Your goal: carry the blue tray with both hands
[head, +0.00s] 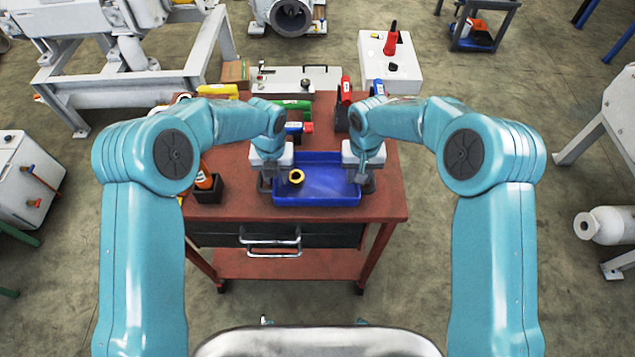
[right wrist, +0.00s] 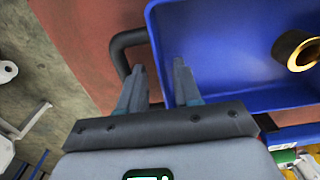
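The blue tray (head: 325,187) lies on the red top of a cart, with a dark handle on each short side. A yellow ring-shaped part (head: 296,177) sits inside it; it also shows in the right wrist view (right wrist: 297,50). My left gripper (head: 271,178) is at the tray's left end, by the handle; its fingers are too small to judge. My right gripper (head: 364,176) is at the right end. In the right wrist view its fingers (right wrist: 157,82) are apart, one over the dark handle (right wrist: 122,45), the other over the tray's edge. Contact with the handle cannot be told.
The red cart (head: 235,205) has a drawer with a metal handle below the tray. A black bin with an orange bottle (head: 205,182) stands left of the tray. Green, yellow and red tools lie behind it.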

